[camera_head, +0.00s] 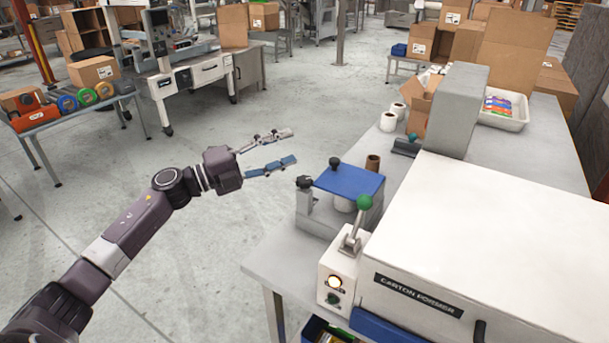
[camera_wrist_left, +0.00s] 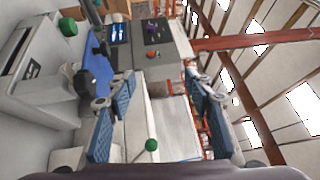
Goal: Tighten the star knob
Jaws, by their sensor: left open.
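A black star-shaped knob (camera_head: 304,182) sits on a grey post at the left side of a small grey fixture with a blue plate (camera_head: 352,182). Another black knob (camera_head: 335,162) stands at the plate's back edge. My left gripper (camera_head: 291,147) is open and empty, to the left of and behind the fixture in the head view, apart from both knobs. In the left wrist view, a dark knob (camera_wrist_left: 84,83) shows beside the left-hand finger, next to the blue plate (camera_wrist_left: 97,68); I cannot tell which of the two it is. My right gripper is not in view.
A white carton former (camera_head: 480,240) with a green-ball lever (camera_head: 364,202) stands at the right of the grey bench (camera_head: 275,265). White rolls (camera_head: 388,122) and a carton (camera_head: 416,105) lie behind the fixture. The floor left of the bench is clear.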

